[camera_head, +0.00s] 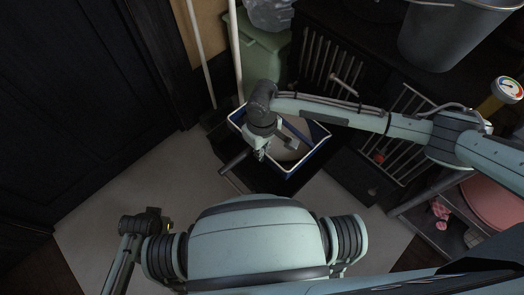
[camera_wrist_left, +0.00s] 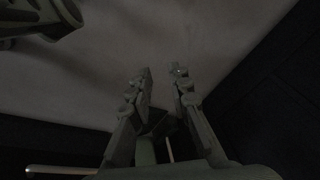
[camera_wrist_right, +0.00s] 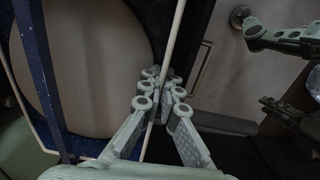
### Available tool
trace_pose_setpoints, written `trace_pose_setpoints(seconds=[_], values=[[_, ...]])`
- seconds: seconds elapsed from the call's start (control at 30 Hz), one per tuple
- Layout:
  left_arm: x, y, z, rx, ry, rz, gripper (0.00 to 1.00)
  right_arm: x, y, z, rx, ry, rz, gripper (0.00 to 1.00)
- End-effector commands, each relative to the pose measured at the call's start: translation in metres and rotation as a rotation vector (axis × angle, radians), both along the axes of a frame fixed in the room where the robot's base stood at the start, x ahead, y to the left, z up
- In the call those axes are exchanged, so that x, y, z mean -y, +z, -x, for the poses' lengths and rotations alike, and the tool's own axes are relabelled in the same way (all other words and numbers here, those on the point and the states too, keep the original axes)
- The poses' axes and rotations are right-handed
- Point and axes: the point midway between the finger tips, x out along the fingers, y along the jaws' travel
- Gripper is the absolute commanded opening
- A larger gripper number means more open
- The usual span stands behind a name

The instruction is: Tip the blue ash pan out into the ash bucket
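The blue ash pan (camera_head: 321,134) has a pale rim and sits low on a dark surface in the middle of the head view. A broad beige-grey mass (camera_wrist_right: 90,60) lies inside it. My right gripper (camera_head: 259,154) is at its near left side. In the right wrist view the pan's rim (camera_wrist_right: 176,32) runs between my nearly closed fingers, which appear shut on it. A grey bucket (camera_head: 448,38) at the upper right looks like the ash bucket; its inside is hidden. My left gripper (camera_wrist_left: 162,72) is open and empty over the pale floor.
A green bin (camera_head: 263,55) with a clear bag stands behind the pan. Dark slatted racks (camera_head: 318,58) lie to the right, with a gauge (camera_head: 509,88) and a pink round thing (camera_head: 495,205) beyond. A dark door (camera_head: 75,95) stands left. Pale floor (camera_head: 120,185) at left is clear.

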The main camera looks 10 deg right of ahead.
Motion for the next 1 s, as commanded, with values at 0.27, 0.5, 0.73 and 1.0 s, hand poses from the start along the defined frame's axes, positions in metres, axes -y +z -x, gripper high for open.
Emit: trace_pose_setpoints(seconds=[0.27,0.5,0.73,1.0], values=[[-0.002,-0.011,0.008,-0.013,-0.009,-0.007,0.19,0.000,0.007,-0.001,0.002,0.000,0.000,0.00],[-0.004,-0.020,0.014,-0.021,-0.017,-0.011,0.19,0.000,0.011,-0.001,0.002,0.000,0.000,0.00],[-0.005,-0.025,0.017,-0.023,-0.020,-0.013,0.19,0.000,0.012,-0.001,0.002,0.000,0.000,0.00],[-0.005,-0.024,0.017,-0.024,-0.019,-0.013,0.19,0.000,0.014,-0.001,0.002,0.000,0.000,0.00]])
